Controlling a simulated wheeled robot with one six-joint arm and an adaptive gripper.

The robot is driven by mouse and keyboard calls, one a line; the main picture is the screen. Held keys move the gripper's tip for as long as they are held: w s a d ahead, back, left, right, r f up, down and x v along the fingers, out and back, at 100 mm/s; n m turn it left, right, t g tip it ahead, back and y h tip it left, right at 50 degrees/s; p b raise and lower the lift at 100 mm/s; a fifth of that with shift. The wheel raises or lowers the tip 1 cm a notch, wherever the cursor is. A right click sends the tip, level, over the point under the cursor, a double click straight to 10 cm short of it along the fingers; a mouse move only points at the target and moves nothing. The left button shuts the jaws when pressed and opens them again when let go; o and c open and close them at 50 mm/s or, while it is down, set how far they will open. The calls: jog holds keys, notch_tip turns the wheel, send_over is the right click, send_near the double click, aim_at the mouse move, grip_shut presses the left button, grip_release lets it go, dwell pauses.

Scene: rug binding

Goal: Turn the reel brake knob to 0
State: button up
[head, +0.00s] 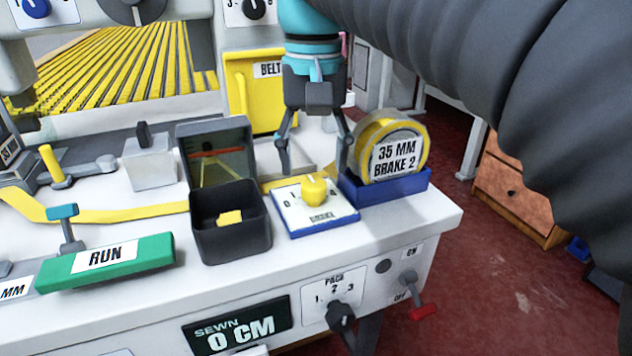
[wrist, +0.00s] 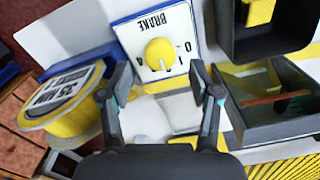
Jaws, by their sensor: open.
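The reel brake knob (head: 314,188) is a round yellow knob on a white, blue-edged plate labelled BRAKE (head: 330,216). In the head view a 0 shows at the plate's left side; the other marks are partly hidden or too small to read.
A yellow tape reel (head: 425,140) labelled 35 MM BRAKE 2 stands in a blue holder (head: 388,192) right of the plate. An open black box (head: 232,240) holding a yellow piece is close on the left. A green RUN bar (head: 155,252) lies farther left.

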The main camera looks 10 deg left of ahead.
aim_at(314, 183)
jog(key=shift+f, duration=1.85)
jog(key=c, duration=1.1)
